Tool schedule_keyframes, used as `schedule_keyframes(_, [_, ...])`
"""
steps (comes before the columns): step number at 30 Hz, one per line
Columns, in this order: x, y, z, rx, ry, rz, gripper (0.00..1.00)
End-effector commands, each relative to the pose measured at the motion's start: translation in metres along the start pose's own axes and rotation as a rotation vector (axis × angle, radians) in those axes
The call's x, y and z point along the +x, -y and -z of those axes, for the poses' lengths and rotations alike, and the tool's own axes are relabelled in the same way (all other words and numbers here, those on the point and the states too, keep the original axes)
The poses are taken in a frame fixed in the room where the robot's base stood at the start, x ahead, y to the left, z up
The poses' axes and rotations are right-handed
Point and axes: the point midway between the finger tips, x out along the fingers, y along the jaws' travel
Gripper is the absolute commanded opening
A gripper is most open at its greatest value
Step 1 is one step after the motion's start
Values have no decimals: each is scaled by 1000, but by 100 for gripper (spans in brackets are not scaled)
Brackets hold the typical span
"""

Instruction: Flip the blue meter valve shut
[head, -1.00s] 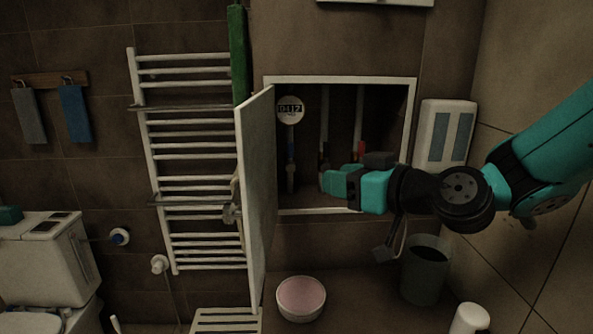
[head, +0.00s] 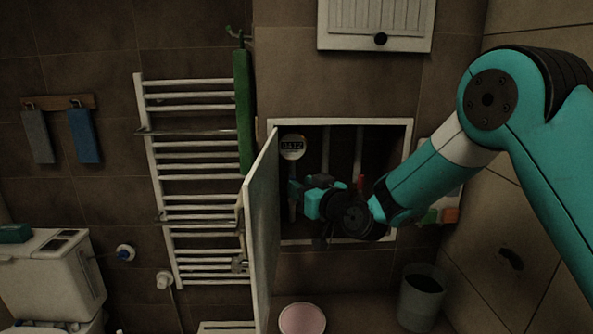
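The wall recess (head: 411,150) is open, with its pale door (head: 262,220) swung out on the left. Inside it on the left is a round white meter (head: 292,147) on a vertical pipe. A small bluish part (head: 293,186) shows on that pipe below the meter; it looks like the blue valve, but its handle position is unclear. My gripper (head: 303,198) is inside the recess, pointing left, close beside this part. I cannot tell whether they touch. The fingers are small, dark and partly hidden by my wrist, so their opening is unclear.
A red handle (head: 361,183) sits on another pipe to the right, just above my wrist. The open door stands close to the left of my gripper. A white towel rail (head: 190,144) and a green object (head: 243,110) are beyond it. A bin (head: 422,297) stands below right.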

Motion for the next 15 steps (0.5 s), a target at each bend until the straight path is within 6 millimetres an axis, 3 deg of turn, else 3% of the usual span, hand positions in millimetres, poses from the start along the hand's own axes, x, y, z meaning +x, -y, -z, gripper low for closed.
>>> schedule_keyframes(6, [22, 0, 1, 0, 0, 1, 38])
schedule_keyframes(15, [25, 0, 0, 0, 0, 0, 38])
